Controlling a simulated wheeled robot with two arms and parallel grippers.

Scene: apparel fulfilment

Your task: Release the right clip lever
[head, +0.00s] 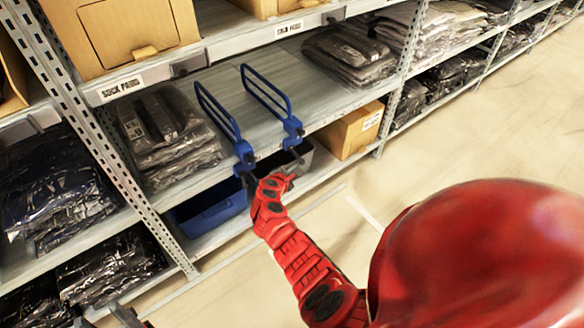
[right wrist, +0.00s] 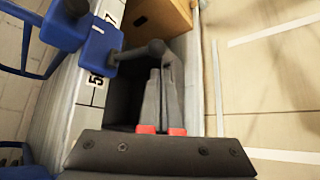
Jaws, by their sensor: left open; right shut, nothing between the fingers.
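The right clip (head: 293,131) is a blue bracket on the shelf's front edge, below the right blue wire divider (head: 266,92). It shows close up in the right wrist view (right wrist: 99,43). Its dark lever sticks out from the shelf and ends in a round knob (right wrist: 156,47). My right gripper (right wrist: 160,72) is shut and empty, its fingertips just below the knob; I cannot tell whether they touch it. In the head view my right gripper (head: 294,167) is below the clip. My left gripper (head: 128,315) is partly visible at the bottom left edge, open and apart from the clips.
A second blue divider (head: 217,110) with its clip (head: 244,153) stands to the left. Bagged garments (head: 165,130) lie left of it, with more (head: 350,50) on the right. Blue (head: 210,208) and grey bins and a cardboard box (head: 352,132) are below. The aisle floor is clear.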

